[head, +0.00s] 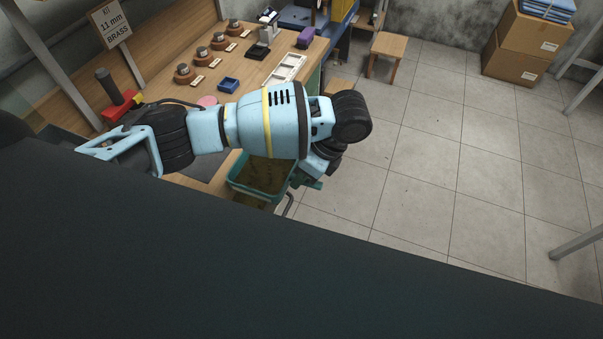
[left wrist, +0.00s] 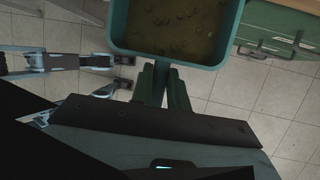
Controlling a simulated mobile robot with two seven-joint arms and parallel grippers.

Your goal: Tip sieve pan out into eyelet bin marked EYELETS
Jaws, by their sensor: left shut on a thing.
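The sieve pan (head: 236,184) is a teal, straight-sided tray with a brownish floor. In the head view it is beside the workbench's near edge, partly hidden by my left arm. In the left wrist view the pan (left wrist: 184,59) is at the top, looking level, with several small dull brass-coloured pieces scattered on its floor. My left gripper (left wrist: 163,84) is shut at the pan's near side; its dark green fingers meet just below the rim. In the head view the left gripper (head: 309,181) is at the pan's right side. No bin with a readable EYELETS mark shows.
The wooden workbench (head: 262,53) holds several round brown pieces, a small blue tray (head: 229,85), a white compartment tray (head: 286,69) and a red-based tool (head: 117,106). A stool (head: 387,46) stands behind. Tiled floor on the right is open.

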